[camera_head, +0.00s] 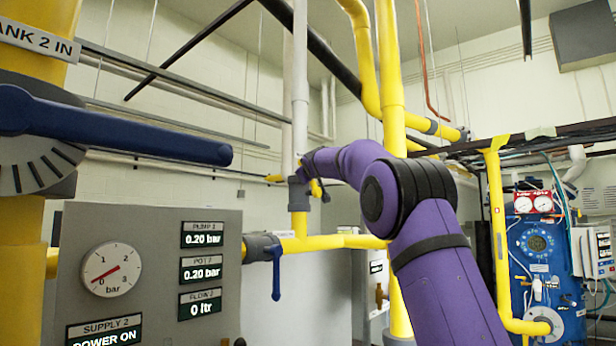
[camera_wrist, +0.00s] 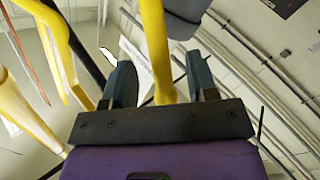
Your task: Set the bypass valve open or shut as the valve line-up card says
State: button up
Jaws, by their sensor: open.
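I cannot tell from legible markings which valve is the bypass valve. A grey valve body (camera_head: 299,194) sits on the vertical pipe behind the panel; my gripper (camera_head: 315,186) is close beside it, small and partly hidden by my purple arm. In the wrist view my gripper (camera_wrist: 160,78) is open, its two dark fingers spread either side of a yellow pipe or bar (camera_wrist: 155,45). Contact cannot be told. A second grey valve (camera_head: 262,247) has a blue lever (camera_head: 277,273) hanging down. A large blue lever (camera_head: 120,130) under the "TANK 2 IN" label points right. No line-up card is readable.
A grey panel (camera_head: 150,225) at lower left carries a dial gauge and displays reading 0.20 bar, 0.20 bar and 0 ltr. Yellow pipes (camera_head: 393,75) rise beyond my arm. A blue vessel (camera_head: 540,250) with gauges stands at right.

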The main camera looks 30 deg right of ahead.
jog(key=shift+x, duration=1.65)
jog(key=shift+s, duration=0.1)
grip_shut()
